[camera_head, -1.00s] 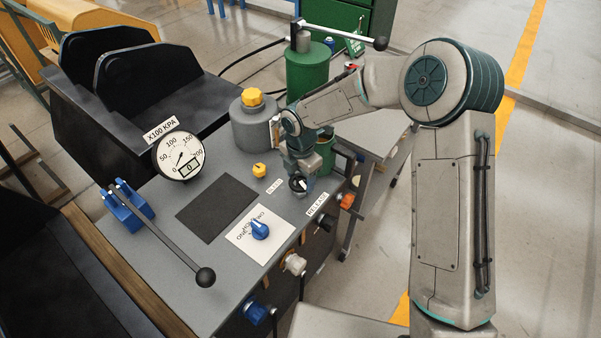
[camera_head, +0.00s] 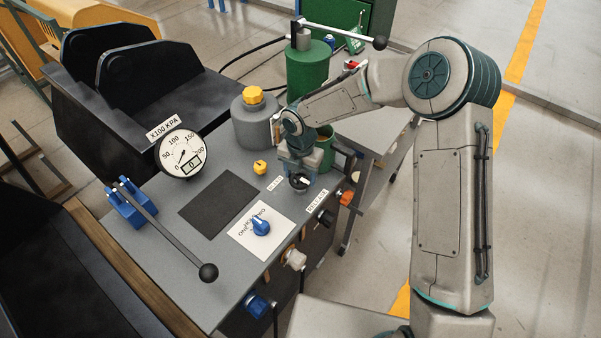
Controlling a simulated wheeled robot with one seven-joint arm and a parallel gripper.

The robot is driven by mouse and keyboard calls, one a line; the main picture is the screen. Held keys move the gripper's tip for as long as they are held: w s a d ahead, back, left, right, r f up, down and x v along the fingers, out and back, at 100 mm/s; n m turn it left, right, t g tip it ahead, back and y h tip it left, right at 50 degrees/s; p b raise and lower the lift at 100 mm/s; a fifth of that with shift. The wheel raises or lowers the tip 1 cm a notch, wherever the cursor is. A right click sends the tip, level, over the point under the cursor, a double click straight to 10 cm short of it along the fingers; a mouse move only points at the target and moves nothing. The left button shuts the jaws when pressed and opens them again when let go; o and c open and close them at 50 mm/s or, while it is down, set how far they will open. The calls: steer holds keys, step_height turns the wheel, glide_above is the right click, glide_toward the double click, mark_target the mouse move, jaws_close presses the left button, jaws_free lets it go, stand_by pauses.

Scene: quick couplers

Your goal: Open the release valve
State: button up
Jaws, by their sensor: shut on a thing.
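A round black knob (camera_head: 299,184) with a light mark stands on the right part of the grey bench top, between a small label and the RELEASE label (camera_head: 317,201). I take it to be the release valve. My gripper (camera_head: 301,176) points down over this knob and is shut on it. The fingers and arm hide part of the knob, so its exact angle is hard to tell. The pressure gauge (camera_head: 181,154) at the left has its needle low, and its small display seems to read 0.
A yellow knob (camera_head: 260,167) and a blue selector knob (camera_head: 260,226) stand close to my gripper. A long black-ended lever (camera_head: 172,235) crosses the front left. A grey canister (camera_head: 255,124) and green cylinder (camera_head: 307,72) stand behind. The dark mat (camera_head: 217,205) is bare.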

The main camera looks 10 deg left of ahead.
mark_target(300, 177)
steer(key=o, duration=1)
steer(key=shift+r, duration=0.1)
step_height(300, 177, up, 14)
steer(key=shift+f+b, duration=0.15)
steer(key=shift+b, duration=0.35)
